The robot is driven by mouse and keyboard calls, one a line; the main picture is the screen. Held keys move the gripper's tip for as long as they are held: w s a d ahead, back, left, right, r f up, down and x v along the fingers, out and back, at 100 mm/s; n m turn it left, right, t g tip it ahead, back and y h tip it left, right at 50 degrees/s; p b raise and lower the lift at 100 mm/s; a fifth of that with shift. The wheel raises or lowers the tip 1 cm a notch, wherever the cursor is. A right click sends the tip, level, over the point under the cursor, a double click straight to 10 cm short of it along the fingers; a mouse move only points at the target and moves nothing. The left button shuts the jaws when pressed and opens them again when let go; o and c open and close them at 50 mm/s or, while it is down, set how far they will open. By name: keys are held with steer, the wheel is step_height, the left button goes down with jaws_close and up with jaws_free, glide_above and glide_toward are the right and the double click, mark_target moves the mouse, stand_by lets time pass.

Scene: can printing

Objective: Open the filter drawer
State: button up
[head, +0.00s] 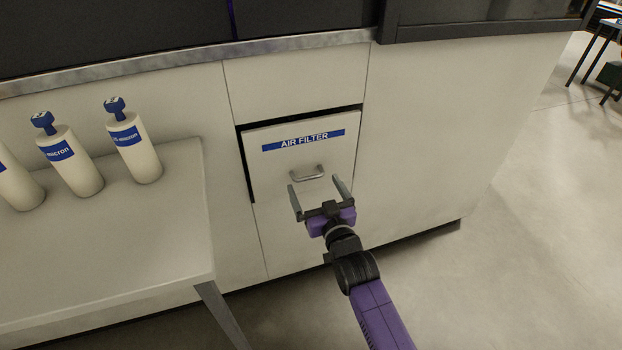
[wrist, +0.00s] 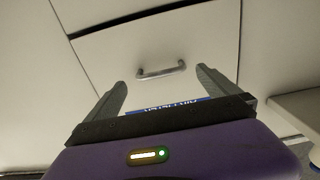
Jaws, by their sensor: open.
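The filter drawer (head: 275,163) is a cream front panel in the machine's side, with a blue "AIR FILTER" label (head: 303,140). Dark gaps show along its top and left edges. Its metal handle (head: 307,173) is a small horizontal bar below the label. My gripper (head: 319,187) is open and empty, just in front of the handle, with its fingers spread wide. In the wrist view, the handle (wrist: 161,71) lies beyond and between the two fingertips (wrist: 161,78), with no visible contact. The label there is partly hidden behind my gripper.
A cream table (head: 120,235) stands at the left, close to the drawer. On it are several white filter bottles (head: 134,150) with blue caps and labels. Open grey floor (head: 490,250) lies to the right. A dark machine ledge (head: 480,20) overhangs above.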

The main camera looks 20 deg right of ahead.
mark_target(310, 179)
steer(key=shift+w+b, duration=0.35)
steer(key=shift+w, duration=1.85)
steer(key=c, duration=2)
steer(key=shift+o, duration=0.2)
steer(key=s+p, duration=1)
steer(key=s, duration=1.1)
steer(key=o, duration=2)
steer(key=shift+c, duration=0.2)
